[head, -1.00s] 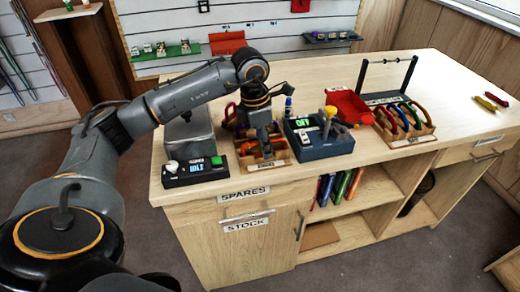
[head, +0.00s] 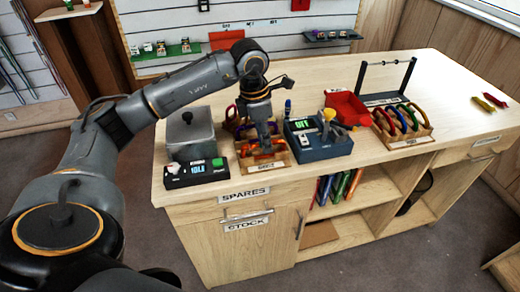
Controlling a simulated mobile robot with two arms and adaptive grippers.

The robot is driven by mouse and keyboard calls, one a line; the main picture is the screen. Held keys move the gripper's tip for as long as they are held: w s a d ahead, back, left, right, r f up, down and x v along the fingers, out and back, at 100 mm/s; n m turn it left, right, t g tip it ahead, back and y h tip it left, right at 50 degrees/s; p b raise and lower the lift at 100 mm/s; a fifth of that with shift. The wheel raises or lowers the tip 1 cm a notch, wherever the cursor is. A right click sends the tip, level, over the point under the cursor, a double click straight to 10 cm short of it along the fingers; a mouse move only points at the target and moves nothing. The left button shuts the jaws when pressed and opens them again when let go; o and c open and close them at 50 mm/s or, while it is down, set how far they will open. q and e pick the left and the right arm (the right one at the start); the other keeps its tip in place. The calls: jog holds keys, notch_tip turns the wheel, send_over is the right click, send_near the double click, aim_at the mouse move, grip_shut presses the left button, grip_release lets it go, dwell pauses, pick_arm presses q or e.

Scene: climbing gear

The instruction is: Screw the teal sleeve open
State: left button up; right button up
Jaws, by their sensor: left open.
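My left arm comes in from the left and reaches over the worktop. My left gripper (head: 266,147) points down over a small wooden rack (head: 246,163) that holds orange-red and dark pieces. The gripper is open, and its fingers partly hide what is in the rack. I cannot tell whether it touches anything there. A teal sleeve cannot be made out in this view; it may be hidden or too small. Another wooden rack (head: 427,133), to the right, holds several coloured carabiners (head: 402,119). My right gripper is not in view.
A black box with a display and green button (head: 197,172) and a grey lidded container (head: 190,134) stand left of the gripper. A dark blue device (head: 318,144) stands close on its right. The worktop's right side (head: 457,110) is mostly clear.

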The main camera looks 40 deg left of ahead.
pick_arm(q)
jog(key=shift+s+d, duration=0.5)
jog(key=shift+d, duration=0.05)
jog(key=shift+f, duration=0.15)
jog(key=shift+f+b, duration=1.15)
jog(key=shift+f, duration=0.15)
jog(key=shift+w+a, duration=0.1)
jog(key=shift+w+a, duration=0.4)
jog(key=shift+a, duration=0.1)
jog(key=shift+r, duration=0.15)
